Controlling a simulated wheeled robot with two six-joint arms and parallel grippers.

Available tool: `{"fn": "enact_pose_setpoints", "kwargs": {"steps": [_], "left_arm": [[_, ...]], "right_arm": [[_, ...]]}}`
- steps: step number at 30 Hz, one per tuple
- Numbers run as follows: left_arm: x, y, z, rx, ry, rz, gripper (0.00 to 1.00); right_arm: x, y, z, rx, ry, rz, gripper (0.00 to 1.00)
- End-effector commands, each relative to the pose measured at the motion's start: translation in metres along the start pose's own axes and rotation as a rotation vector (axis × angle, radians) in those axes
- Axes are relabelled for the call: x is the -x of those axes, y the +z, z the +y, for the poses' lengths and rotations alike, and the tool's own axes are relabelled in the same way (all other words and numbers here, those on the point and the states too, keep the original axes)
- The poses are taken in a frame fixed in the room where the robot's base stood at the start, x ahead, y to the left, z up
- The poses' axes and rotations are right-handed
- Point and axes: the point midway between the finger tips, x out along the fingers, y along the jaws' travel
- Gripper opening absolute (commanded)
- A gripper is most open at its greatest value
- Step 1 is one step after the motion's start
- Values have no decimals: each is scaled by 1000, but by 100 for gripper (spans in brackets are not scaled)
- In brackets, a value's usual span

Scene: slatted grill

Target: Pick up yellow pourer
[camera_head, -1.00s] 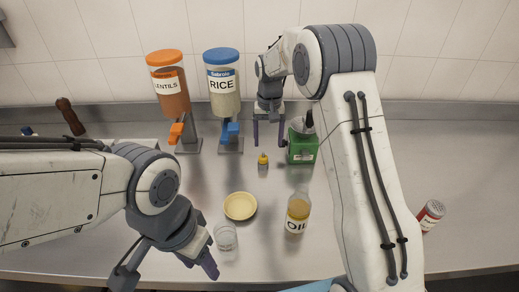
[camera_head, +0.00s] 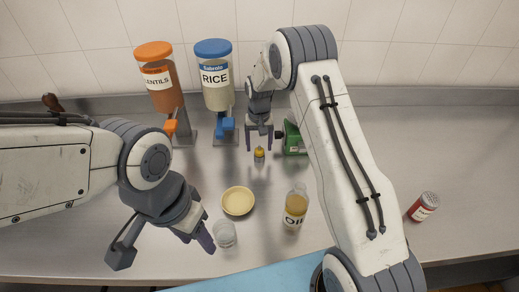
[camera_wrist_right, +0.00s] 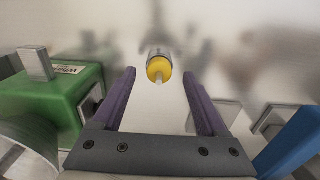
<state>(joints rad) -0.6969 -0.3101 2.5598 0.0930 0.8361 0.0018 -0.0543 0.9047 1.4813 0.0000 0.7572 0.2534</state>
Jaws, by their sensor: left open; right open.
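The yellow pourer (camera_head: 259,154) stands on the steel counter, in front of the rice dispenser and left of the green box. In the right wrist view the yellow pourer (camera_wrist_right: 159,67) has a round yellow top with a pale spout, and lies just beyond the fingertips, between their lines. My right gripper (camera_head: 260,146) is open, with its two purple fingers (camera_wrist_right: 160,85) apart and nothing between them. It hangs just behind or above the pourer; the exact gap is unclear. My left gripper (camera_head: 202,240) is beside the clear glass, away from the pourer, and holds nothing visible.
The green box (camera_head: 293,139) is close right of my right gripper, and the rice dispenser (camera_head: 216,90) close left. The lentils dispenser (camera_head: 158,85) stands further left. A yellow bowl (camera_head: 237,201), a glass (camera_head: 224,234) and an oil bottle (camera_head: 295,207) stand nearer.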

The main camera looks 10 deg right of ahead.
Motion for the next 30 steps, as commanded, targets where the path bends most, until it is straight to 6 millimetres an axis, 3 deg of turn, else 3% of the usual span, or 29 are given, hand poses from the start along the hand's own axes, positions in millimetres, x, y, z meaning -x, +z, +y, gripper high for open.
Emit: {"fn": "enact_pose_setpoints", "kwargs": {"steps": [4,11,15,17,30], "left_arm": [[5,0,0,0,0,0,50],[4,0,0,0,0,0,50],[4,0,0,0,0,-1,50],[4,0,0,0,0,-1,50],[-1,0,0,0,0,-1,50]], "right_arm": [[-12,0,2,-1,0,0,76],[-14,0,2,-1,-1,2,76],[-14,0,2,-1,0,2,22],[-14,0,2,-1,0,2,0],[-6,-1,1,-1,-1,4,0]]}}
